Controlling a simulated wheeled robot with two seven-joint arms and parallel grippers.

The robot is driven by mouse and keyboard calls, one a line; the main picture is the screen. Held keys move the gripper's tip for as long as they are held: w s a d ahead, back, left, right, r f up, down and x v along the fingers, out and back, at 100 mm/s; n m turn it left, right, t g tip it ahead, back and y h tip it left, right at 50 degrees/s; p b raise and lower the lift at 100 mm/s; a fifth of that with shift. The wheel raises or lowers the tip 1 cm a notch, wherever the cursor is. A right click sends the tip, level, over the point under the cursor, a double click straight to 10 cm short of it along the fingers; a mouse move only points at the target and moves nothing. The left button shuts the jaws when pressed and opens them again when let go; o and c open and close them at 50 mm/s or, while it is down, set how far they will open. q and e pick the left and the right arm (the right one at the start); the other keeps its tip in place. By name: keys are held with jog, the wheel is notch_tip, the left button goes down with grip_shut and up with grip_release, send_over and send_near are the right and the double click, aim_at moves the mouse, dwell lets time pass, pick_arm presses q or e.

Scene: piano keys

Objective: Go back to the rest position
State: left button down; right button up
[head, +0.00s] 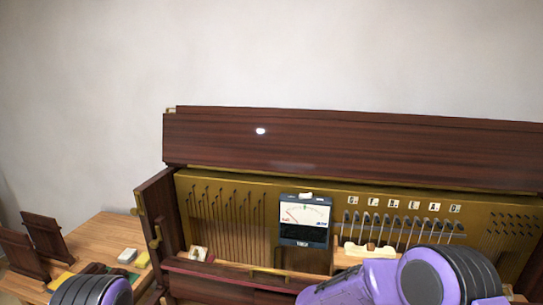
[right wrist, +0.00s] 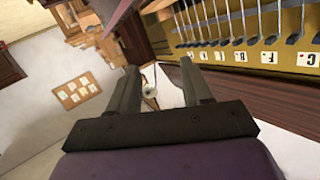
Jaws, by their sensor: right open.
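The upright piano (head: 350,140) stands open against the wall in the head view. Its gold frame (head: 225,180) shows rows of strings and hammers, with a row of letter cards (head: 400,204) above the hammers. My right arm crosses the lower right of the head view and hides part of the piano; its gripper is hidden there. In the right wrist view my right gripper (right wrist: 160,68) is open, with a gap between its fingers and nothing held. The letter cards show there too (right wrist: 240,56). Only a piece of my left arm shows at the lower left; its gripper is out of view.
A meter (head: 304,219) with a dial sits at the front of the piano's frame. A wooden table (head: 98,240) at the left holds dark wooden panels (head: 44,235) and small blocks (head: 127,256). A board with cards (right wrist: 77,91) hangs on the wall in the right wrist view.

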jog(key=s+d+f+n+t+y, duration=0.15)
jog(key=s+f+n+y, duration=0.25)
jog(key=s+f, duration=0.45)
jog(key=s+d+f+n+t+y, duration=0.1)
jog(key=s+d+f+n+y, duration=0.2)
jog(key=s+f, duration=0.5)
jog(key=s+a+f+n+g+y, duration=0.1)
jog(key=s+f+g+y, duration=0.15)
jog(key=s, duration=0.85)
jog(key=s+a+f+n+g+y, duration=0.1)
jog(key=s+f+g+y, duration=0.15)
jog(key=s, duration=0.75)
notch_tip(320, 180, down, 15)
jog(key=h+b, duration=0.1)
jog(key=b, duration=1.3)
jog(key=shift+w+d+b, duration=0.25)
jog(key=shift+w+b, duration=0.1)
jog(key=shift+b, duration=0.05)
jog(key=shift+f, duration=0.1)
